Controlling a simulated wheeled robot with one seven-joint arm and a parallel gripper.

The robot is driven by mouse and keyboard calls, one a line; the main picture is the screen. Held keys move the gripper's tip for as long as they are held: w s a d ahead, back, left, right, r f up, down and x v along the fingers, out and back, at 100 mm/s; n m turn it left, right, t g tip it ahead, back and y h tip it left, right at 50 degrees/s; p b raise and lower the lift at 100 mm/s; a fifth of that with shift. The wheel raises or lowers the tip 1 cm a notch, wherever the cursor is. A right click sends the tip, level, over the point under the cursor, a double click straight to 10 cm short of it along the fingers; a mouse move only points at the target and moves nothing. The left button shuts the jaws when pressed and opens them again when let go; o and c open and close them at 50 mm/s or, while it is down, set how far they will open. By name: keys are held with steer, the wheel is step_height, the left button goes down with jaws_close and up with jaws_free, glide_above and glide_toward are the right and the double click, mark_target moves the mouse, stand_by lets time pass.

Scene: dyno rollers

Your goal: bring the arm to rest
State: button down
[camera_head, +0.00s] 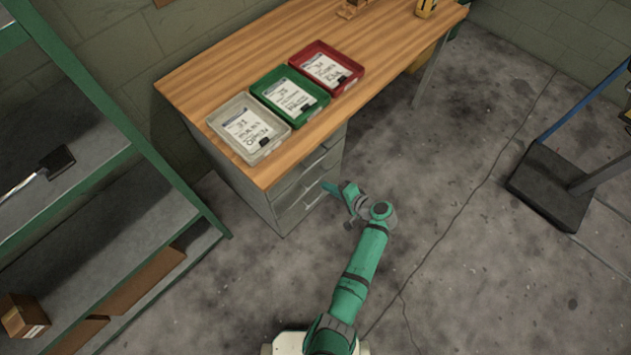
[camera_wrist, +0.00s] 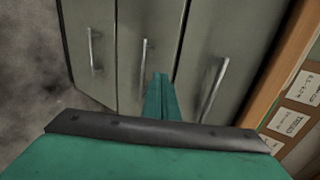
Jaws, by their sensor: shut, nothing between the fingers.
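My green arm reaches forward over the floor, and its end is in front of the desk's grey drawer unit (camera_head: 305,185). My gripper (camera_head: 327,187) is shut and empty. In the wrist view, the gripper (camera_wrist: 160,78) shows as a narrow green shape pointing at the grey drawer fronts (camera_wrist: 142,45) with metal bar handles. In the head view the gripper lies close to the drawer fronts; whether it touches them I cannot tell.
A wooden desk (camera_head: 225,75) carries grey (camera_head: 278,137), green (camera_head: 318,107) and red (camera_head: 353,80) trays with labels. Green-framed shelving (camera_head: 150,175) stands at left. A black-based stand (camera_head: 550,188) is at right. The concrete floor between desk and stand is clear.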

steer(key=shift+a+v, duration=0.25)
steer(key=shift+v, duration=2.2)
steer(key=shift+s+r, duration=0.15)
steer(key=s+a+f+n+h, duration=0.1)
steer(key=s+a+f+h, duration=0.15)
steer(key=s, duration=0.45)
steer(key=s+a+f+h, duration=0.2)
steer(key=s+f+h, duration=0.15)
steer(key=s, duration=0.35)
steer(key=s+r+n+h, duration=0.1)
steer(key=s+r+h, duration=0.1)
steer(key=s, duration=0.5)
steer(key=s+a+r+n+t, duration=0.1)
steer(key=s+r, duration=0.3)
steer(key=r, duration=0.5)
steer(key=s+a+r+n+t, duration=0.1)
steer(key=s+r+n+t, duration=0.2)
steer(key=r, duration=0.7)
steer(key=s+a+r+n+t, duration=0.2)
steer(key=s+r, duration=0.4)
steer(key=r, duration=0.4)
steer(key=shift+r+n+t, duration=0.2)
steer(key=shift+n+t, duration=0.2)
steer(key=shift+n, duration=0.2)
